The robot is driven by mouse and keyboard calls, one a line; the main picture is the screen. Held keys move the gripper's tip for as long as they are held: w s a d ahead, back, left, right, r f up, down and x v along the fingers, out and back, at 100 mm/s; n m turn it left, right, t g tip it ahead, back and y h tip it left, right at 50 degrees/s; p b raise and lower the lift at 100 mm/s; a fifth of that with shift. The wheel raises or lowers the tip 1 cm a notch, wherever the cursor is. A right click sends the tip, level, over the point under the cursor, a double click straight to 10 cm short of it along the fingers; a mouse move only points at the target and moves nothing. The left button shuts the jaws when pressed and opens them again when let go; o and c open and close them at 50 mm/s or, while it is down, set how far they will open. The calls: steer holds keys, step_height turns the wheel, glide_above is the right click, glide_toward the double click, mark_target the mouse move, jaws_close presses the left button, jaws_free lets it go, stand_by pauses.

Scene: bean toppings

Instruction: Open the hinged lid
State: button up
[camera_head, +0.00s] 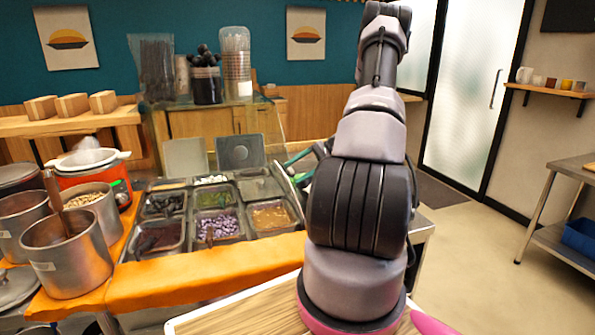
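The topping station holds several metal pans (215,226) of toppings, all uncovered from above. A narrow slanted edge with green and white parts shows at the station's right end, near my gripper (306,167). My gripper is mostly hidden behind my own arm; only dark and green parts show. Its fingers cannot be made out, nor whether it touches a lid.
Metal pots (68,255) and an orange cooker (92,172) crowd the left side. Cups (236,62) and a dark canister (206,85) stand behind the station. An orange cloth (190,280) covers the front ledge. The floor (480,255) to the right is clear up to a metal table.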

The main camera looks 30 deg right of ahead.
steer(key=v, duration=1)
steer(key=shift+d+r, duration=0.2)
steer(key=shift+d, duration=0.1)
steer(key=shift+s, duration=0.1)
steer(key=s+a+r+n+g+h, duration=0.1)
steer(key=s+a+r+n+h, duration=0.15)
steer(key=a+r, duration=0.6)
steer(key=s+a+r+n+g+h, duration=0.1)
steer(key=a+r+h, duration=0.3)
steer(key=a+r, duration=0.45)
steer(key=s+a+r+n+t+h, duration=0.1)
steer(key=s+a+r+t+h, duration=0.1)
steer(key=s+a, duration=0.5)
steer(key=s+a+r+n+t+h, duration=0.2)
steer(key=s+a+r+t, duration=0.2)
steer(key=s, duration=0.6)
step_height(320, 180, up, 2)
steer(key=a, duration=0.2)
steer(key=shift+s+a+t, duration=0.35)
steer(key=shift+a+t, duration=0.05)
